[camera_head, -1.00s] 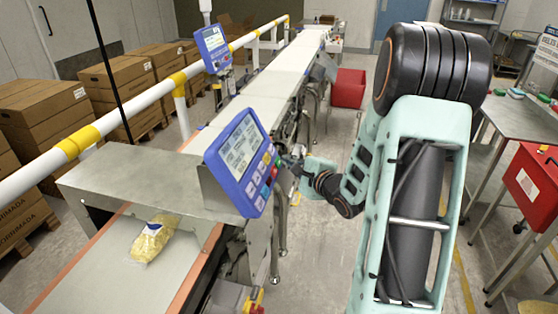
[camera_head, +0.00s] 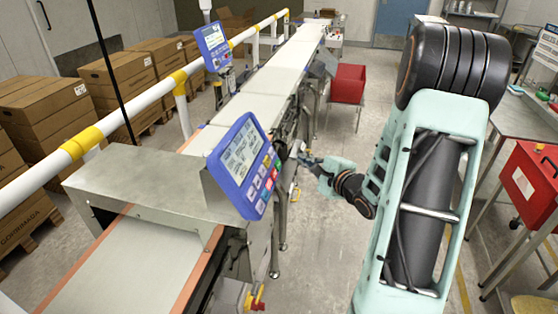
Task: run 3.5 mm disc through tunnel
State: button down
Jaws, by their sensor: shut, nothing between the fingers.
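The metal tunnel (camera_head: 140,190) spans the conveyor belt (camera_head: 125,270) at the lower left. The belt surface in front of it is bare. A blue control screen (camera_head: 243,165) stands at the tunnel's right side. My gripper (camera_head: 303,158) is at the right side of the conveyor, just past the screen, small in the picture, with its fingers pointing left toward the machine frame. It is shut, with nothing seen in it. I cannot make out a 3.5 mm disc. The inside of the tunnel is hidden.
A second blue screen (camera_head: 214,48) stands farther along the line. A white and yellow rail (camera_head: 95,135) runs along the left, with cardboard boxes (camera_head: 30,110) behind it. A red bin (camera_head: 348,84) stands beyond my arm. A red cabinet (camera_head: 530,185) and metal table (camera_head: 520,115) stand right.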

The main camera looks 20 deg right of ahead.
jog(key=shift+d, duration=0.1)
jog(key=s+d+r+p, duration=0.2)
jog(key=s+d, duration=0.1)
jog(key=d, duration=0.1)
jog(key=shift+d+r, duration=0.2)
jog(key=shift+r, duration=0.15)
dwell(0.3)
dwell(0.9)
